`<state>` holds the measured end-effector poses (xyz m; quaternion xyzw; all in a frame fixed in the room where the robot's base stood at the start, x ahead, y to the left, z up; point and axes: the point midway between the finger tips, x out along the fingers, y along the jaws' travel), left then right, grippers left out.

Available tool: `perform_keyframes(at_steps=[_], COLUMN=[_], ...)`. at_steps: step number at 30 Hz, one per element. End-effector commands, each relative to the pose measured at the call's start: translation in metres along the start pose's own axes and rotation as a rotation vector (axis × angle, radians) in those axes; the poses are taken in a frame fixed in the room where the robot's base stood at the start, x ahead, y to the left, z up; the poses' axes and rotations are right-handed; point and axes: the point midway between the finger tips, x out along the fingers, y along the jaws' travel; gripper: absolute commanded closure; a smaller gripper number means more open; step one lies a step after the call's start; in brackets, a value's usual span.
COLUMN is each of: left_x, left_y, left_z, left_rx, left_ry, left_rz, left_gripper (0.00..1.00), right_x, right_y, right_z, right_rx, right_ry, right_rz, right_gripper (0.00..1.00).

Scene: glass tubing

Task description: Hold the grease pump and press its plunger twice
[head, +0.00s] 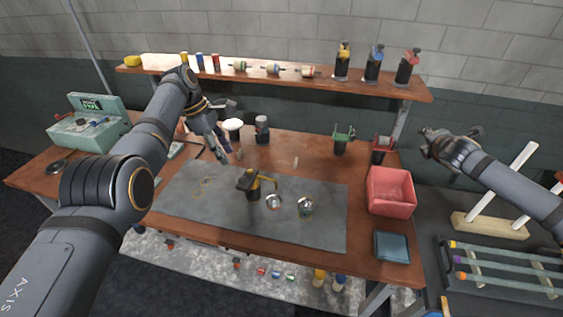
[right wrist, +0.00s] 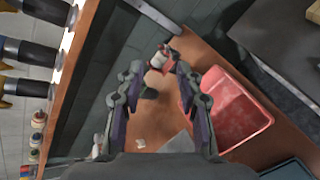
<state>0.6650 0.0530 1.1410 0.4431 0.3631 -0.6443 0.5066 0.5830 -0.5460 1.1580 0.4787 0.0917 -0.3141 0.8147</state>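A squat black pump (head: 252,186) with a yellow band and a dark top stands upright on the grey mat (head: 315,225); I take it to be the grease pump. My left gripper (head: 228,128) is behind and left of it, above the table, apart from it. Its fingers look spread, with nothing seen held. My right gripper (head: 428,140) is raised at the right, beyond the red bin, far from the pump. In the right wrist view its fingers (right wrist: 158,75) are wide apart and empty.
A dark jar (head: 262,131), a green-topped bottle (head: 343,139) and a red-topped bottle (head: 381,150) stand behind. A red bin (head: 391,190) is at the right. Pump bottles (head: 372,66) line the shelf (head: 290,79).

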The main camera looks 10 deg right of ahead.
Motion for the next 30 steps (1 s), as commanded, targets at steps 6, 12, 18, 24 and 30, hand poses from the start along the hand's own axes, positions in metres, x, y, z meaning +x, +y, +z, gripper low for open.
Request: perform_keyframes(at_steps=[6, 12, 18, 24, 30], left_x=[0.000, 0.000, 0.000, 0.000, 0.000], left_y=[0.000, 0.000, 0.000, 0.000, 0.000], left_z=[0.000, 0.000, 0.000, 0.000, 0.000], left_rx=[0.000, 0.000, 0.000, 0.000, 0.000], left_ry=[0.000, 0.000, 0.000, 0.000, 0.000], left_rz=[0.000, 0.000, 0.000, 0.000, 0.000], left_gripper=[0.62, 0.62, 0.62, 0.62, 0.62], right_x=[0.038, 0.073, 0.087, 0.061, 0.001], right_y=[-0.037, -0.065, -0.040, 0.029, 0.101], right_z=[0.040, -0.007, -0.120, -0.239, -0.339], right_rx=[0.939, 1.815, 2.542, -2.878, -2.442], right_ry=[-0.172, -0.337, -0.580, 0.910, 1.081], right_rz=[-0.096, -0.236, -0.453, 0.638, 0.570], right_gripper=[0.64, 0.64, 0.64, 0.64, 0.64])
